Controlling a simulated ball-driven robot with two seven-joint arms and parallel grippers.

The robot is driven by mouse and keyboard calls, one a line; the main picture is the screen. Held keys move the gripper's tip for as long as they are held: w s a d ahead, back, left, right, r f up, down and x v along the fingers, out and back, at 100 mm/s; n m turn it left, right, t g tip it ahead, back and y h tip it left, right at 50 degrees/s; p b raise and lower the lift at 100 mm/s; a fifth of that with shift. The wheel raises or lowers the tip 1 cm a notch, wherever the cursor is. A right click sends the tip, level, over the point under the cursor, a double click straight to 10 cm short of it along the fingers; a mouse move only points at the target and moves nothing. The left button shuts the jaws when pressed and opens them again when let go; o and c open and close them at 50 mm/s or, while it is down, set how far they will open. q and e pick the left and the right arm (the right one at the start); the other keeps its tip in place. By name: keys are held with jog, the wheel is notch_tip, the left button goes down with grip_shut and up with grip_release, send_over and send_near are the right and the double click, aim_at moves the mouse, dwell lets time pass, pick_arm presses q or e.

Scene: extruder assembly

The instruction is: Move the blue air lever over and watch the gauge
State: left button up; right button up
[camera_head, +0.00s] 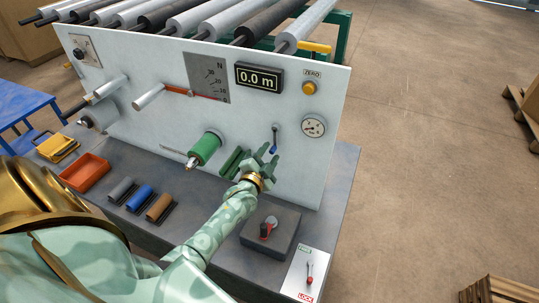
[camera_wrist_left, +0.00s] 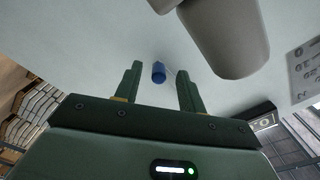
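The blue air lever (camera_head: 274,145) is on the pale upright panel, a short dark stem with a blue tip hanging down. In the left wrist view its blue end (camera_wrist_left: 158,72) shows between my fingers, with space on both sides. My left gripper (camera_head: 257,160) is open just below and left of the lever, close to the panel. It also shows open in the left wrist view (camera_wrist_left: 158,82). The round white gauge (camera_head: 313,125) is on the panel right of the lever; its reading is too small to tell. My right gripper is not in view.
A green spool (camera_head: 204,149) sticks out of the panel left of my gripper. A display reading 0.0 m (camera_head: 259,77) and a yellow button (camera_head: 309,88) are above. A dark block with a red-tipped switch (camera_head: 270,233) and a LOCK plate (camera_head: 305,273) stand on the bench.

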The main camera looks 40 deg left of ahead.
pick_arm(q)
jog(key=p+v, duration=0.3)
jog(key=v, duration=0.2)
jog(key=shift+s, duration=0.45)
jog(key=shift+s+d, duration=0.1)
jog(key=v, duration=1.6)
